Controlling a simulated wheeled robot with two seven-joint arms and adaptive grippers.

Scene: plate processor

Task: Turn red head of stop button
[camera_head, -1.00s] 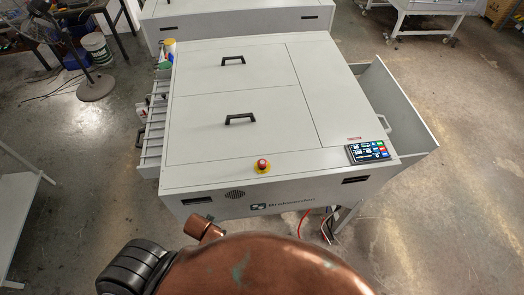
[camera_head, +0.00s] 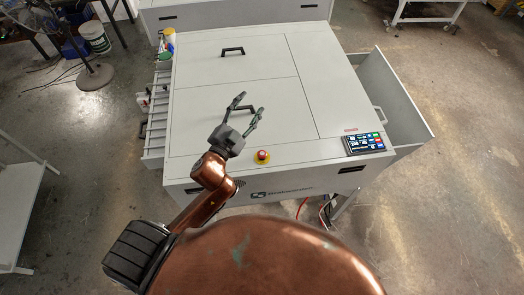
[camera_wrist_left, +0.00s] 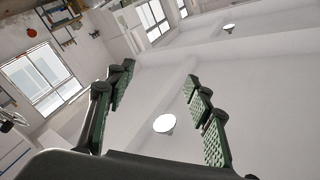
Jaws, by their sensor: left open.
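The stop button (camera_head: 262,157) has a red head on a yellow base. It sits on the front edge of the plate processor's grey top (camera_head: 215,135). My left gripper (camera_head: 247,107) is open and empty, above the top, to the left of and beyond the button, apart from it. Its two fingers point away toward the back of the machine. In the left wrist view the open fingers (camera_wrist_left: 158,98) show against the ceiling and windows; the button is not in that view. My right gripper is not in view.
A black handle (camera_head: 232,51) stands on the far lid; the near lid's handle is largely hidden by my gripper. A control panel (camera_head: 365,143) lies right of the button. Open drawers flank the machine (camera_head: 158,120). The top around the button is mostly clear.

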